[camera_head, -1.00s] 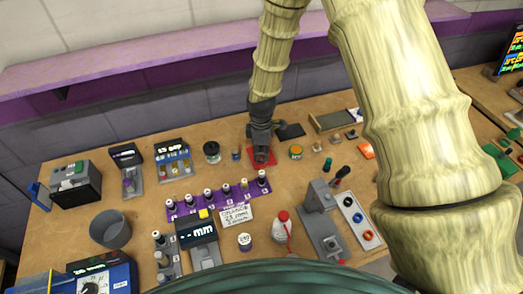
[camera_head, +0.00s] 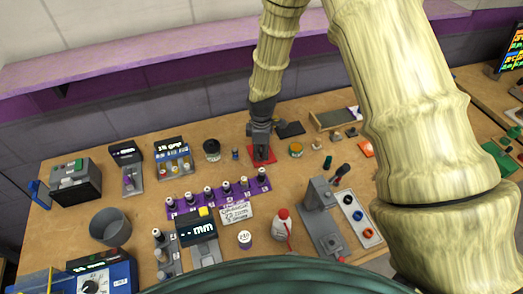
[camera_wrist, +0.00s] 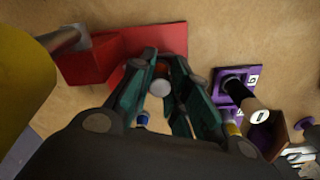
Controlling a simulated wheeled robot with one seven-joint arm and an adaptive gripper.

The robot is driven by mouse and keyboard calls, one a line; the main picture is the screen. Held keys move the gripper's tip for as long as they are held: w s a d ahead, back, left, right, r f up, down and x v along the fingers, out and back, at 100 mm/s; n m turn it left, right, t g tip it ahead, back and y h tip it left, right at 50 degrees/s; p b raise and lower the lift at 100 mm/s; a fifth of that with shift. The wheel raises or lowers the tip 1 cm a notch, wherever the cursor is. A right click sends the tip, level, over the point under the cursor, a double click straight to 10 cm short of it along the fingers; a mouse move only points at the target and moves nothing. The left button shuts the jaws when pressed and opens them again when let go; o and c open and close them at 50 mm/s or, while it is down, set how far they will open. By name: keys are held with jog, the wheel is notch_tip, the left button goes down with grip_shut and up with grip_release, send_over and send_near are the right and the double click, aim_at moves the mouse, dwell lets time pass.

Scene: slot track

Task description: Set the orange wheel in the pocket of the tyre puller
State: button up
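My gripper (camera_head: 261,150) points down over a red tool with a flat plate (camera_head: 270,158). The wrist view shows the tool as a red block (camera_wrist: 90,60) with a grey rod; I take it to be the tyre puller, though the picture does not settle it. Between my fingertips in the wrist view (camera_wrist: 162,65) is a small orange part with a pale grey round end (camera_wrist: 160,88), perhaps the orange wheel. The fingers stand close on both sides of it; whether they grip it is unclear. The pocket is hidden.
A pale tray (camera_head: 374,241) at the right holds several rings, one blue and one orange-red. A grey press (camera_head: 318,205) stands beside it. A purple rack (camera_head: 182,210) with several bottles lies in front left. A dark jar (camera_head: 212,150) and a small tin (camera_head: 296,150) flank the red tool.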

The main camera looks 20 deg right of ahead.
jog(key=o, duration=0.4)
jog(key=shift+o, duration=0.2)
notch_tip(320, 180, up, 12)
dwell(0.5)
